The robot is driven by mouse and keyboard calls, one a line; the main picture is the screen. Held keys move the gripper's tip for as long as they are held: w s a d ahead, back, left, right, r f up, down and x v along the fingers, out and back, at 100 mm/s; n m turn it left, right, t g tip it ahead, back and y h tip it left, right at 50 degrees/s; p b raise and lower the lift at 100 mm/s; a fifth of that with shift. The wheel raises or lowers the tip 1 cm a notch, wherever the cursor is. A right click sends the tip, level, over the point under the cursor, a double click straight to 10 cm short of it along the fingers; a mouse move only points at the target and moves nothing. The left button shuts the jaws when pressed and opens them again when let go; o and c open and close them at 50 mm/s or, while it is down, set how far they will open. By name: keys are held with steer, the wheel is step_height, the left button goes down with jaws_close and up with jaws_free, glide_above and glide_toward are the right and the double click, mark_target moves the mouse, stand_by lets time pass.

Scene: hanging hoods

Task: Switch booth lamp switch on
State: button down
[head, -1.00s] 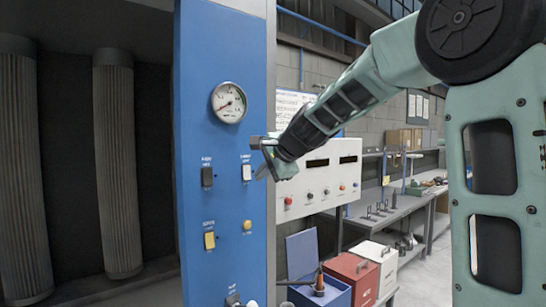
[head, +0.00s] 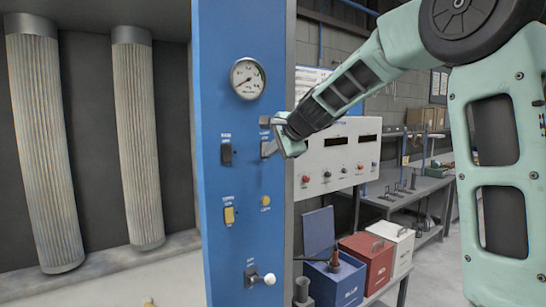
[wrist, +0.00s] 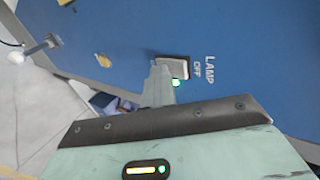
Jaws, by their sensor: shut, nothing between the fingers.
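The booth lamp switch (head: 265,149) is a pale rocker on the blue panel (head: 215,50), partly covered by my gripper in the head view. The wrist view shows this rocker (wrist: 175,67) beside printed words LAMP and OFF, with a small green light at its edge. My gripper (head: 274,142) is shut and empty, its fingertips at the rocker. In the wrist view the narrow closed fingers (wrist: 158,84) overlap the rocker's edge; whether they press on it I cannot tell.
Near the switch are a gauge (head: 248,78), a dark rocker (head: 226,153), a yellow switch (head: 229,215), a yellow button (head: 265,201) and a white-knobbed lever (head: 262,277). A white control box (head: 335,160) and coloured bins (head: 367,262) stand to the right.

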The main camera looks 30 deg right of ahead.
steer(key=shift+w+f+t+b, duration=0.1)
steer(key=shift+f+t+b, duration=0.4)
steer(key=shift+b, duration=2.25)
steer(key=shift+a+r, duration=0.1)
steer(key=shift+r, duration=0.25)
